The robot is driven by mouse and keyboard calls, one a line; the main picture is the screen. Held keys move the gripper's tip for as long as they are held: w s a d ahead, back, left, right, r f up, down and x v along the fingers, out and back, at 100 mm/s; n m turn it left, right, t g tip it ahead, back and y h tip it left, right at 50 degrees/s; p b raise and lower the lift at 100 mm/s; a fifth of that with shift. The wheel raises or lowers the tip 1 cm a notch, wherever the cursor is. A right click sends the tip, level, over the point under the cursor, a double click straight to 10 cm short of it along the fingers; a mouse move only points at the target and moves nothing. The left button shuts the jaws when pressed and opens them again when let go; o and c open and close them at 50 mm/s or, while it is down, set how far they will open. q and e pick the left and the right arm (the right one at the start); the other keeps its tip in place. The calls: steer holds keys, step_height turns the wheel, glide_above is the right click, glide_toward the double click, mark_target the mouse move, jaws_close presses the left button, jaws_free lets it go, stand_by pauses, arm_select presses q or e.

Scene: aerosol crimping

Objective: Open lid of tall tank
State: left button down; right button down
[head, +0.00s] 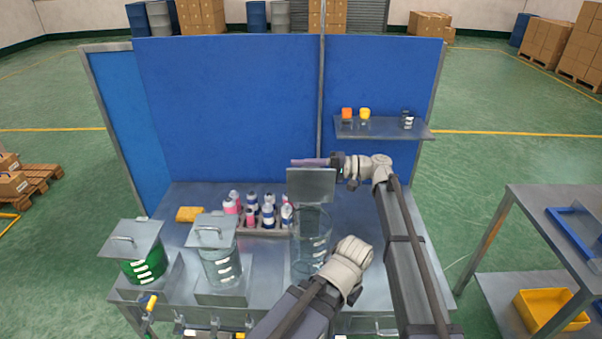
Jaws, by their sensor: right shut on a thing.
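The tall tank (312,238) is a clear cylinder at the right of the bench. Its square grey lid (311,187) stands tilted up above the tank's rim, its flat face toward me. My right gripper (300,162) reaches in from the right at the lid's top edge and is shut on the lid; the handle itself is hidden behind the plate. One of my arm links covers part of the tank's lower right. My left gripper does not show.
A shelf (385,129) juts from the blue back panel on the right.

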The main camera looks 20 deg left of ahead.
steer(key=shift+w+a+f+m+b, duration=0.25)
steer(key=shift+w+f+m, duration=0.15)
steer(key=shift+w, duration=0.25)
steer(key=shift+w+a+f+m+b, duration=0.1)
steer(key=shift+w+f+m+b, duration=0.15)
steer(key=shift+w+m, duration=0.35)
steer(key=shift+w, duration=0.1)
steer(key=c, duration=0.9)
jaws_free()
steer(key=shift+v, duration=3.9)
